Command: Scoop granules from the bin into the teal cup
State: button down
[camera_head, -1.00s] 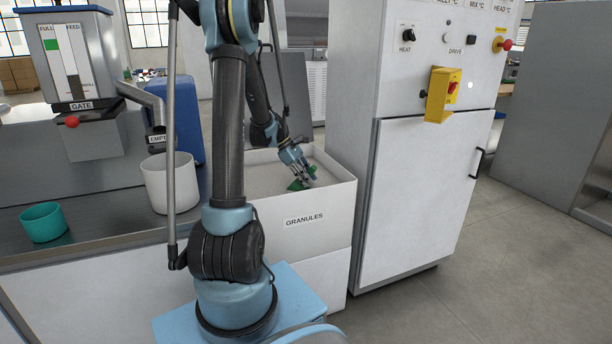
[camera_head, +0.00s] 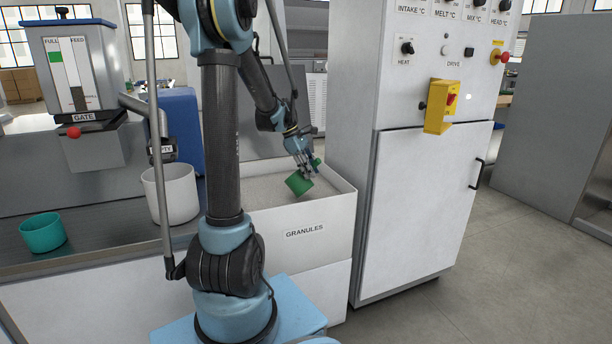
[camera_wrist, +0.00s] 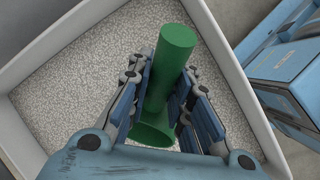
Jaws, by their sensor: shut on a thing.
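My gripper (camera_head: 306,165) is shut on a green scoop (camera_head: 298,184), inside or just over the granules bin (camera_head: 335,214) at the middle of the head view. In the wrist view the scoop's green handle (camera_wrist: 172,70) lies between the finger pads of my gripper (camera_wrist: 166,95), with its wider part below. I cannot see whether the scoop holds granules. The pale granules (camera_wrist: 95,75) cover the bin's floor under the gripper. The teal cup (camera_head: 43,232) stands upright on the dark counter at the far left; its inside contents are not visible.
A white bucket (camera_head: 171,193) stands on the counter between the teal cup and the bin, under a pipe with a tag. A hopper with a gate (camera_head: 84,117) is behind the cup. A tall white cabinet (camera_head: 415,210) with a yellow switch box borders the bin's right.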

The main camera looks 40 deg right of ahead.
aim_at(316, 160)
jog(key=s+r+t+y, duration=0.1)
jog(key=t, duration=0.1)
jog(key=s+d+t, duration=0.1)
jog(key=shift+r+t+y, duration=0.35)
jog(key=shift+t+y, duration=0.05)
jog(key=shift+r+m+t+y, duration=0.4)
jog(key=shift+r+t+y, duration=0.6)
jog(key=shift+t, duration=0.8)
jog(key=shift+r, duration=0.2)
